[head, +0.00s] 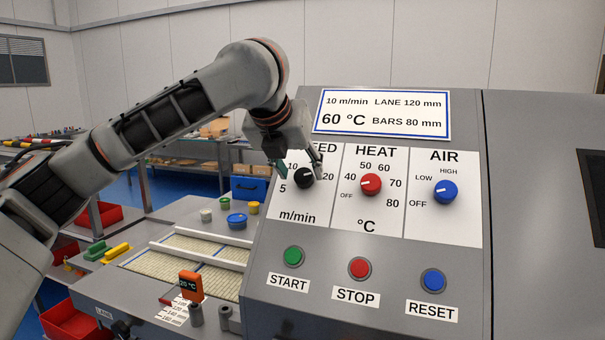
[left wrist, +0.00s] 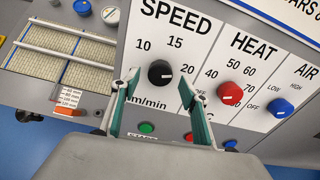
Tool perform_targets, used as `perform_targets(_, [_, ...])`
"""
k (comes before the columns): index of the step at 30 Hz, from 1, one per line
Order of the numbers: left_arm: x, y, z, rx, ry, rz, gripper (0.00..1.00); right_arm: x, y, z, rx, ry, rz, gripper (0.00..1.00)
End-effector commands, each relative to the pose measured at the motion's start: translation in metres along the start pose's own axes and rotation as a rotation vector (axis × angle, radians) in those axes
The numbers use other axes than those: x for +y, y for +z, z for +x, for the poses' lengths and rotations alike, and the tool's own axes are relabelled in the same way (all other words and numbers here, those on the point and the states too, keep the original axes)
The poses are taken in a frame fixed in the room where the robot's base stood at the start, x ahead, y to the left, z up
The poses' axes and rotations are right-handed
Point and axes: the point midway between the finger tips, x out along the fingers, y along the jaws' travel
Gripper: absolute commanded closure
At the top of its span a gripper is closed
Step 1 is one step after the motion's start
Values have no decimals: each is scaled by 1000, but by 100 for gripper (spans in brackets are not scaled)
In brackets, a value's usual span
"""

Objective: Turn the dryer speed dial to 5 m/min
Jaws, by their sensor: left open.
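In the left wrist view the dial (left wrist: 160,73) shows ahead, with 10, 15 and 20 in sight; the 5 is hidden. My left gripper (head: 300,162) is just in front of the dial's upper part, partly covering the SPEED label. Its two fingers (left wrist: 161,88) are open and empty, spread to either side below the dial in the wrist view. My right gripper is not in view.
The red heat dial (head: 371,184) and blue air dial (head: 445,192) sit right of the speed dial. Below are the green start (head: 293,256), red stop (head: 360,268) and blue reset (head: 432,280) buttons. A display (head: 381,114) is above. A conveyor with small tubs lies left.

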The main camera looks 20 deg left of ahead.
Motion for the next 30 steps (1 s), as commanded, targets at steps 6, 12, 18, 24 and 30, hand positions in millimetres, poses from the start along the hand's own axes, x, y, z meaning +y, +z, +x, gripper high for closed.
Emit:
perform_targets(6, [0,0,22,1,0,-1,55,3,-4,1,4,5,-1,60])
perform_targets(12, [0,0,25,0,0,-1,55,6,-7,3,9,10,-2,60])
perform_targets(18, [0,0,25,0,0,-1,73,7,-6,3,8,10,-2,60])
perform_targets(24, [0,0,25,0,0,-1,94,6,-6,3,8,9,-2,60])
perform_targets(30, [0,0,25,0,-1,-19,94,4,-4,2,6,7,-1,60])
